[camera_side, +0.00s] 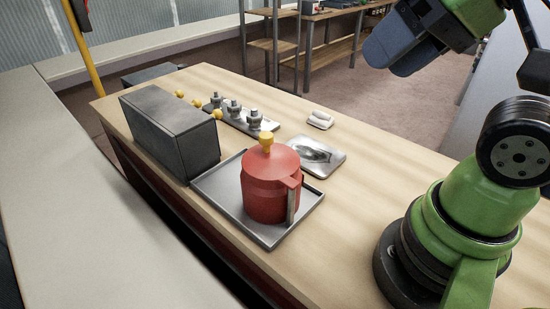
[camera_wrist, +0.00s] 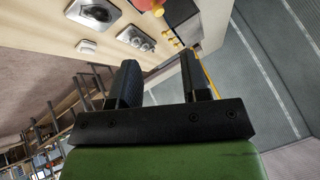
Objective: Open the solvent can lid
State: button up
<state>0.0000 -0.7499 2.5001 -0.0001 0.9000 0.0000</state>
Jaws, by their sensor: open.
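The red solvent can (camera_side: 266,197) stands upright on a grey metal tray (camera_side: 230,222) in the side view. Its red lid (camera_side: 272,160) sits on top with a yellow knob (camera_side: 266,139), and looks shut. A handle with a pale strip (camera_side: 292,203) is on the can's right side. Part of the red can (camera_wrist: 178,12) also shows at the top edge of the wrist view, cut off. My gripper (camera_wrist: 160,72) is open, with nothing between its two black fingers. It is well away from the can.
A dark grey box (camera_side: 172,135) stands left of the tray. Behind are a strip with several metal fittings (camera_side: 234,112), several yellow knobs (camera_side: 218,115), a metal plate with a dark oval (camera_side: 316,155) and a small white piece (camera_side: 320,119).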

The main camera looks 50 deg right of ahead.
jog(key=shift+o, duration=0.8)
jog(key=g+h, duration=0.2)
jog(key=g, duration=0.5)
send_over(266, 134)
notch_tip(266, 134, down, 8)
jog(key=r, duration=0.1)
jog(key=shift+m, duration=0.3)
notch_tip(266, 134, down, 11)
jog(key=shift+r, duration=0.2)
grip_shut()
